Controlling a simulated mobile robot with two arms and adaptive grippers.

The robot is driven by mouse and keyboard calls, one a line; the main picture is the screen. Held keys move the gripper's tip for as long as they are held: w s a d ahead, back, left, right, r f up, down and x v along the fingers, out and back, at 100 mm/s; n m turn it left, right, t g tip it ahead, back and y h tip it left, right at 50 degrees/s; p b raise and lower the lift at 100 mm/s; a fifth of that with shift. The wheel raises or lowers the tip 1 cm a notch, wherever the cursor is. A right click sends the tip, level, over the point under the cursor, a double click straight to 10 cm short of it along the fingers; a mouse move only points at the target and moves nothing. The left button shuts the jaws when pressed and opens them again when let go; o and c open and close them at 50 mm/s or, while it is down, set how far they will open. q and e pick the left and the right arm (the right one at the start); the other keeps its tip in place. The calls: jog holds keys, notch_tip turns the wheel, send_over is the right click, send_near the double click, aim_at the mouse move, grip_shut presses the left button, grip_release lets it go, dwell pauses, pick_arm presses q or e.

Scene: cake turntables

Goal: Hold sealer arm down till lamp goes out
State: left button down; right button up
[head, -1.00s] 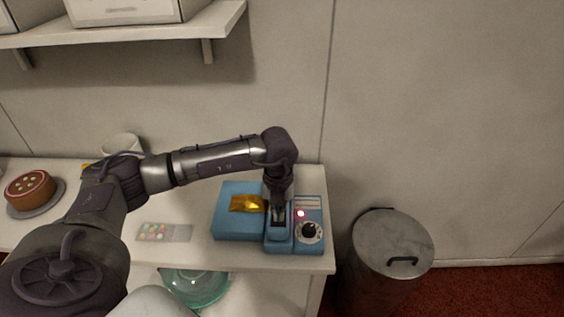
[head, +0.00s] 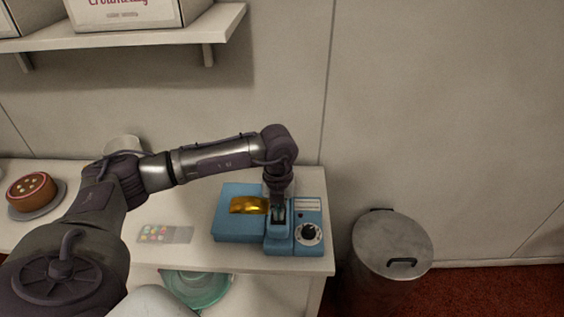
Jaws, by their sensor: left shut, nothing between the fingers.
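The blue sealer (head: 235,226) stands on the right end of the white counter. Its sealer arm (head: 278,230) is down, partly hidden under my left gripper. A gold pouch (head: 248,205) lies on the sealer, its right end at the sealer arm. The lamp (head: 301,213) above the black dial (head: 308,234) shows no red glow. My left gripper (head: 279,212) is shut and empty, pointing down over the sealer arm and seemingly touching it; the exact contact is hard to see. My right gripper is not in view.
A colourful packet (head: 165,235) lies on the counter (head: 200,258) left of the sealer. A cake (head: 32,188) stands at the far left. A metal bin (head: 390,250) stands right of the counter. A shelf with boxes (head: 135,12) hangs above.

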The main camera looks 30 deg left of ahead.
pick_arm(q)
notch_tip(320, 180, up, 15)
jog(key=p, duration=0.8)
jog(key=shift+f+p, duration=0.2)
jog(key=shift+p, duration=0.1)
